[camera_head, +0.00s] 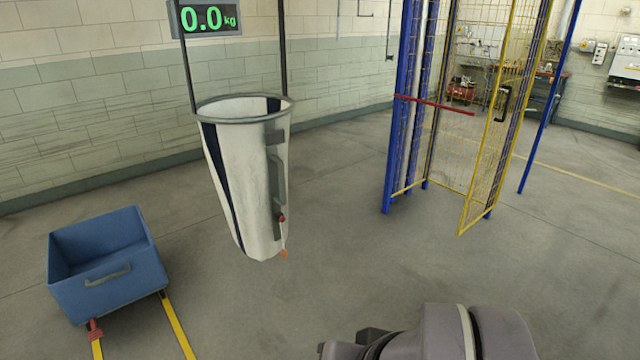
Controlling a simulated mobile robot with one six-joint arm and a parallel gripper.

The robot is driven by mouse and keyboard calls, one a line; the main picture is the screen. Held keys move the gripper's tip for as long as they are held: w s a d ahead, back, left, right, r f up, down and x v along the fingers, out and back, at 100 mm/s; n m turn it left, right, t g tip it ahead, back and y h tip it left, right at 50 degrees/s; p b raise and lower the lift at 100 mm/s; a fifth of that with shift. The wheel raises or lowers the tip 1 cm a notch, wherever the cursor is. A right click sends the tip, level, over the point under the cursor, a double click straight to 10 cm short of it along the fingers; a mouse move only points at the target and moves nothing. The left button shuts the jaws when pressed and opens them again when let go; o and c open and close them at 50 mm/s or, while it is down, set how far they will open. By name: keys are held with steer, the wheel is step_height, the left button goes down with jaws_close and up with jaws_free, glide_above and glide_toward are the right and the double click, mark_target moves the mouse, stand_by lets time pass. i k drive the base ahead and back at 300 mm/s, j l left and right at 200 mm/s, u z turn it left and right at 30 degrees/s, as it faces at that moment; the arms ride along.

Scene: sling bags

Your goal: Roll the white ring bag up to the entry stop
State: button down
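The white ring bag (245,180) hangs upright left of centre, its open top held by a grey ring (245,108) on two dark uprights. It has a dark stripe, a grey handle-like strip (277,170) and a red-and-orange piece at its lower right. The uprights leave the top of the picture, so what carries them is hidden. I cannot tell which part is the entry stop; a red bar (435,104) crosses the opening of a blue and yellow wire cage. Only grey links of my arm show at the bottom; my gripper is not visible.
A blue bin (107,262) stands at the left by two yellow floor strips (178,325), one with a red piece (95,330). A display (205,18) reads 0.0 kg. The yellow mesh gate (490,130) stands open. Floor between bag and cage is clear.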

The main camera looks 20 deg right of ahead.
mark_target(245, 136)
steer(key=i+l, duration=0.15)
steer(key=i, duration=0.2)
steer(key=i+l+u, duration=0.1)
steer(key=i, duration=0.25)
steer(key=i+l+u, duration=0.1)
steer(key=i, duration=0.3)
steer(key=l, duration=0.1)
